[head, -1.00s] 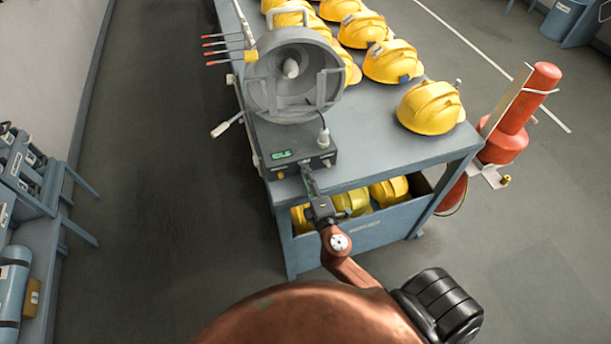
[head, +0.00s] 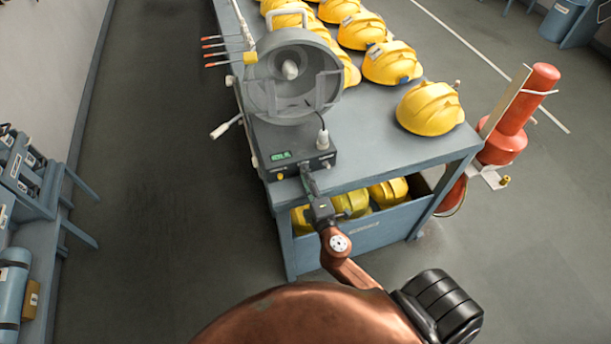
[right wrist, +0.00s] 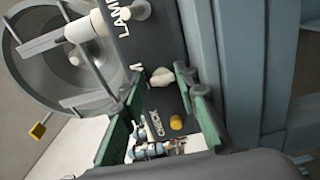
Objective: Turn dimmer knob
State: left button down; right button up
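A dark control box (head: 292,150) with a small green display (head: 281,155) sits at the near corner of the grey table, under a round lamp. My right gripper (head: 307,175) is at its front panel, and its fingers look thin and partly hidden here. In the right wrist view, my right gripper (right wrist: 160,98) has its green-padded fingers apart. A pale knob (right wrist: 162,76) and a yellow button (right wrist: 177,122) show in the gap between them. I cannot tell which control is the dimmer, or whether a finger touches one. My left gripper is not in view.
The round lamp (head: 291,82) stands on the box, with a white plug (head: 323,140) beside it. Yellow helmets (head: 430,108) cover the table, and more lie in the blue bin (head: 370,230) below. A red cylinder (head: 512,120) stands at right. Floor at left is clear.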

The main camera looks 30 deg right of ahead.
jog(key=shift+f, duration=0.4)
jog(key=n+p, duration=0.3)
jog(key=p, duration=0.1)
jog(key=n+p, duration=0.3)
jog(key=p, duration=0.1)
jog(key=n+p, duration=0.4)
jog(key=shift+s+d+r+p, duration=0.1)
jog(key=shift+r+p, duration=0.25)
jog(key=b+v, duration=0.3)
jog(key=v, duration=0.9)
jog(key=s+d+f+m+g+b, duration=0.1)
jog(key=d+f+m+g, duration=0.1)
jog(key=f, duration=0.9)
jog(key=s+d+f+m+g+b, duration=0.2)
jog(key=d+f+m+g, duration=0.1)
jog(key=f, duration=0.9)
jog(key=s+d+f+m+g+b, duration=0.1)
jog(key=d+f, duration=0.4)
jog(key=f, duration=0.6)
jog(key=shift+s+f+m+g+b, duration=0.35)
jog(key=shift+m+g+b, duration=0.25)
jog(key=shift+m+g, duration=0.45)
jog(key=shift+s+d, duration=0.1)
